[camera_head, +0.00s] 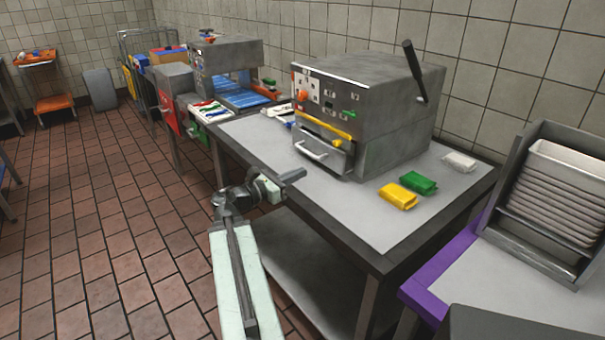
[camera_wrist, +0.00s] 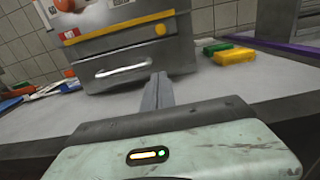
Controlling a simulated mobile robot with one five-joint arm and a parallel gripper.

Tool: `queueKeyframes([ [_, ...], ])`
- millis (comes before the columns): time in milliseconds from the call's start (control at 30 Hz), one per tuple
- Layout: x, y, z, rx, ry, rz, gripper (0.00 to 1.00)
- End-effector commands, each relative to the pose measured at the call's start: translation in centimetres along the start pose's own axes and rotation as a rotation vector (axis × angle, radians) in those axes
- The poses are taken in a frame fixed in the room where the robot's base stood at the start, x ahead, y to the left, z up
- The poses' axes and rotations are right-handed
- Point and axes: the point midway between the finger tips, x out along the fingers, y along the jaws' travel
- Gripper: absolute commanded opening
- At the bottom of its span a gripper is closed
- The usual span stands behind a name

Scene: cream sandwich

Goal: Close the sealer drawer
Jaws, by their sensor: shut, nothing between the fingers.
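The sealer (camera_head: 375,105) is a grey metal box with a black lever, standing on a grey worktable. Its drawer (camera_head: 325,155) is low on the front, with a pale bar handle, under a yellow strip. The drawer front seems to stand a little proud of the body; how far is hard to tell. In the wrist view the drawer front (camera_wrist: 105,58) is ahead and left of centre, its handle (camera_wrist: 122,72) in sight. My gripper (camera_head: 297,175) is shut and empty, over the table's near edge, in front of and apart from the drawer. Its fingers (camera_wrist: 160,82) point towards the drawer's lower right.
A yellow block (camera_head: 397,196) and a green block (camera_head: 418,182) lie right of the sealer, with a white block (camera_head: 460,161) farther back. A purple-edged table (camera_head: 440,265) with a tray rack stands at right. The tabletop before the drawer is clear.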

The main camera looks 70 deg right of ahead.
Motion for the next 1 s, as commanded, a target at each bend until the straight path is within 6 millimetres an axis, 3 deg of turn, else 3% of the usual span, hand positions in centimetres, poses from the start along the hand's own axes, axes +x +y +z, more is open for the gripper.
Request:
queueKeyframes([
  [300,7.1,0.0,-0.1,0.002,0.001,-0.004,0.00],
  [500,9.9,0.0,-0.1,0.002,0.001,-0.002,0.00],
  [1000,10.8,0.1,-0.1,0.002,0.001,0.000,0.00],
])
